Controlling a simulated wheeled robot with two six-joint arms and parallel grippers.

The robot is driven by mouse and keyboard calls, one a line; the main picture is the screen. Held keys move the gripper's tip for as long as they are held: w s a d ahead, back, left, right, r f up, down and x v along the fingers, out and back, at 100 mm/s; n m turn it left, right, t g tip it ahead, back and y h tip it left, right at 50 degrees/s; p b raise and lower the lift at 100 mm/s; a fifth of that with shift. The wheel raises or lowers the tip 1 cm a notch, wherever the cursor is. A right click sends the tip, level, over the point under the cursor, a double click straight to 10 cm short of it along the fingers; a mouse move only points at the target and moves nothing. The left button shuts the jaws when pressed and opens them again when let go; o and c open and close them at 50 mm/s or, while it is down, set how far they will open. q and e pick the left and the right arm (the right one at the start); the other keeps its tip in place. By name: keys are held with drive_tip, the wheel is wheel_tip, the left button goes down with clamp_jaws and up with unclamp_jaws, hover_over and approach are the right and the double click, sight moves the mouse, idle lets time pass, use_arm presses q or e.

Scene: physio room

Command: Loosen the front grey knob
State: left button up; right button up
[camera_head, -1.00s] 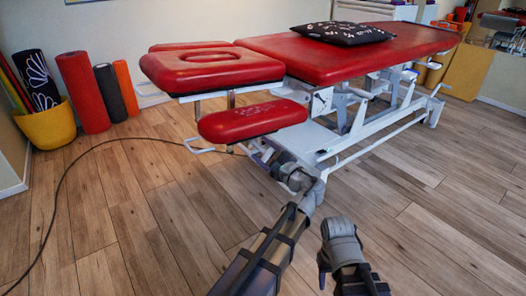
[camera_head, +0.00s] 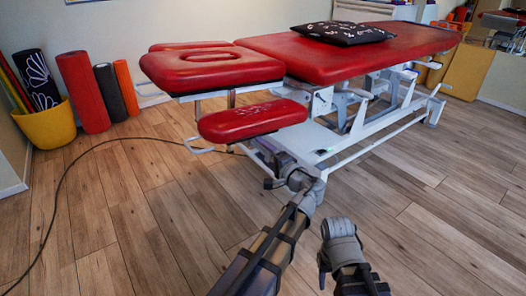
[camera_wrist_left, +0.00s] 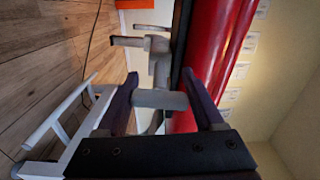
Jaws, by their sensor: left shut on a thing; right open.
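The front grey knob (camera_wrist_left: 160,99) is a short grey cylinder between the two fingers of my left gripper (camera_wrist_left: 165,102) in the left wrist view. The gripper is shut on it. In the head view my left gripper (camera_head: 282,172) is below and right of the small red armrest pad (camera_head: 252,120), at the near end of the treatment table; the knob is hidden there by the gripper. My right gripper (camera_head: 340,232) is low in the head view, right of the left arm, open and away from the table.
The red treatment table (camera_head: 340,62) stands on a white frame (camera_head: 345,150), with a black patterned pillow (camera_head: 342,33) on top. A dark cable (camera_head: 75,165) lies on the wooden floor. A yellow tub (camera_head: 48,127) and rolled mats (camera_head: 83,92) stand at left. The right floor is clear.

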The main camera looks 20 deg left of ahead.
idle(0.4)
use_arm(q)
drive_tip(key=o, duration=1.3)
drive_tip(key=shift+o, duration=0.2)
